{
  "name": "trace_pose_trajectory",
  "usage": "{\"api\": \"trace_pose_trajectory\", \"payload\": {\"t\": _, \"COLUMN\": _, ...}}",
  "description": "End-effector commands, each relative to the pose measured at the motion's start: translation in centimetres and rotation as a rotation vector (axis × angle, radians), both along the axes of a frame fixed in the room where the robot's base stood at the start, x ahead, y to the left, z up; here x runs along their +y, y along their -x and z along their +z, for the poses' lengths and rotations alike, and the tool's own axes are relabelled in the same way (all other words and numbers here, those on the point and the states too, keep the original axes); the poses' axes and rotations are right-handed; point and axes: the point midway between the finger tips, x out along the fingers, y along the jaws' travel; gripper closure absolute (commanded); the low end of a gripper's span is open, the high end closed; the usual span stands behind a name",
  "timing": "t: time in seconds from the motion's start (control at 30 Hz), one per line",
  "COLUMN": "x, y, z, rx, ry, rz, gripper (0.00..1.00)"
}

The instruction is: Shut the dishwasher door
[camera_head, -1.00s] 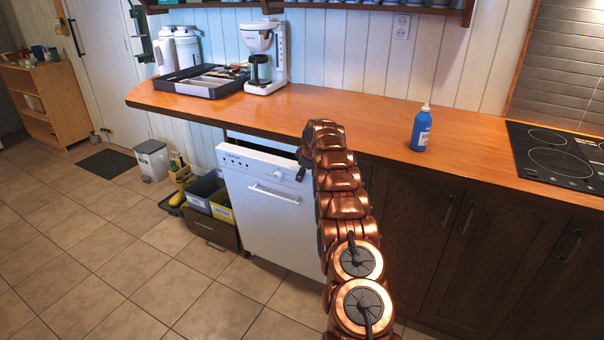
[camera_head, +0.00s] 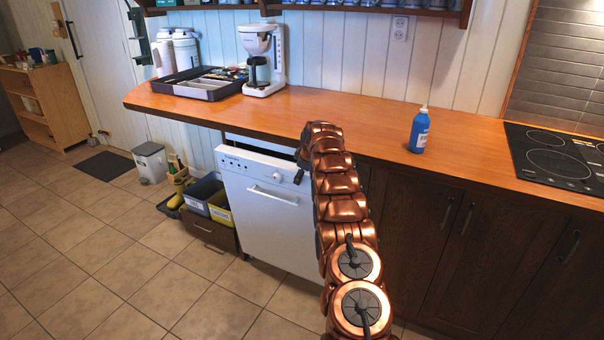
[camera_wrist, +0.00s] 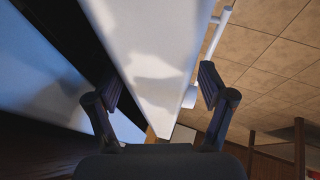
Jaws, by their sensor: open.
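The white dishwasher door (camera_head: 265,212) stands nearly upright under the counter in the head view, tilted slightly out at its top, with a dark gap above it. Its bar handle (camera_head: 272,195) is on the front. In the wrist view the door's top edge (camera_wrist: 150,60) runs between my fingers, with a dark gap on its left and the handle (camera_wrist: 218,35) on its right. My gripper (camera_wrist: 160,88) is open, at the door's upper right corner. In the head view the gripper is mostly hidden by my arm; a dark finger shows at the door's corner.
The wooden counter (camera_head: 350,125) overhangs the door. On it are a grey utensil tray (camera_head: 190,91), a white coffee maker (camera_head: 262,55), a blue bottle (camera_head: 419,132) and a black cooktop (camera_head: 560,160). Bins (camera_head: 205,192) stand left of the dishwasher. The tiled floor in front is clear.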

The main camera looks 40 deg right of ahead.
Motion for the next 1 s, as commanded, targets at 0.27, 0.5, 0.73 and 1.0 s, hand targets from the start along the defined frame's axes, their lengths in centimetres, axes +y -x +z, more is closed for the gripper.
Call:
{"api": "trace_pose_trajectory", "payload": {"t": 0.27, "x": 0.1, "y": 0.3, "z": 0.7, "rx": 0.0, "ry": 0.0, "rz": 0.0, "gripper": 0.19}}
{"api": "trace_pose_trajectory", "payload": {"t": 0.5, "x": 0.4, "y": 1.2, "z": 1.2, "rx": -0.002, "ry": 0.002, "rz": 0.001, "gripper": 0.19}}
{"api": "trace_pose_trajectory", "payload": {"t": 0.73, "x": 0.8, "y": 2.3, "z": 1.1, "rx": -0.001, "ry": 0.0, "rz": 0.0, "gripper": 0.19}}
{"api": "trace_pose_trajectory", "payload": {"t": 1.0, "x": 1.3, "y": 4.0, "z": 0.9, "rx": 0.004, "ry": -0.003, "rz": 0.0, "gripper": 0.19}}
